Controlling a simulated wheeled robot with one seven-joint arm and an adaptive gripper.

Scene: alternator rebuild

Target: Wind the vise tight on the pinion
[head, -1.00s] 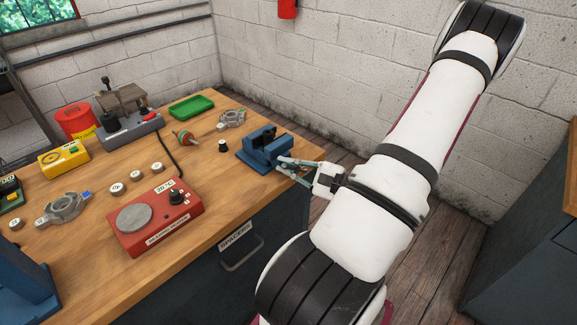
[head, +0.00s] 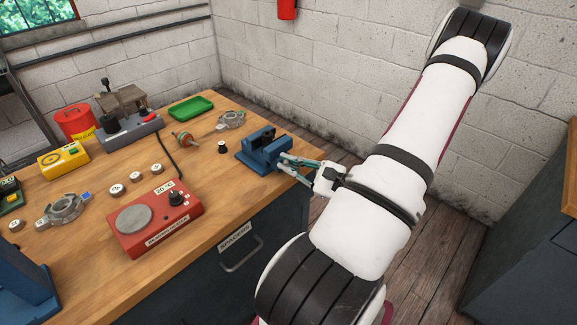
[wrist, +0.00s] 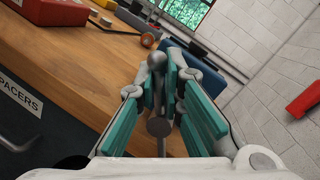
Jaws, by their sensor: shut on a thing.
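The blue vise (head: 256,158) stands at the right edge of the wooden bench. Its blue body also shows behind the fingers in the wrist view (wrist: 208,62). A dark piece shows at its jaws; I cannot tell whether it is the pinion or how tightly it sits. My gripper (head: 288,162) reaches the vise from the right, at its handle side. In the wrist view my gripper (wrist: 164,82) is shut on the grey vise handle (wrist: 157,62), a bar with a ball end, between the teal fingers. The handle's far connection to the vise is hidden.
A small black-and-cream part (head: 222,147), a rotor (head: 185,138) and a metal housing (head: 231,119) lie left of the vise. A red bearing heater (head: 155,217) sits nearer the front. A green tray (head: 191,107) is behind. Open floor lies right of the bench.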

